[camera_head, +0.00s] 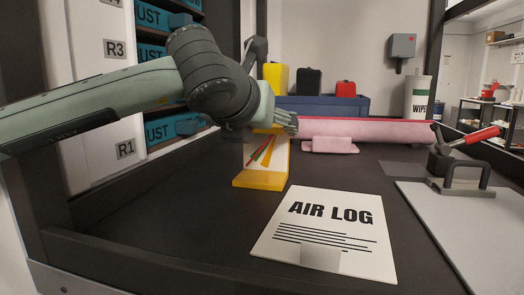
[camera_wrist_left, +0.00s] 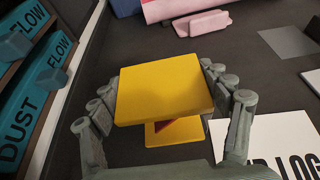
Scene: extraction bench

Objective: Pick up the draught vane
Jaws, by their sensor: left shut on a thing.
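The draught vane has a yellow foot (camera_head: 260,181), a pale panel with red, green and orange marks, and a yellow top. It stands upright toward the back left of the bench. In the left wrist view its yellow top (camera_wrist_left: 165,90) fills the space between the fingers, and part of the foot shows below. My left gripper (camera_head: 284,122) reaches in from the left and is shut on the top; its arm partly hides the vane. I cannot tell whether the foot touches the bench. My right gripper is not in view.
An AIR LOG sheet (camera_head: 327,236) lies in front of the vane. A pink roll (camera_head: 365,130) and a pink block (camera_head: 330,145) lie behind and to the right. A grey panel with a handle (camera_head: 470,178) is at right. Labelled teal bins (camera_head: 173,128) stand at left.

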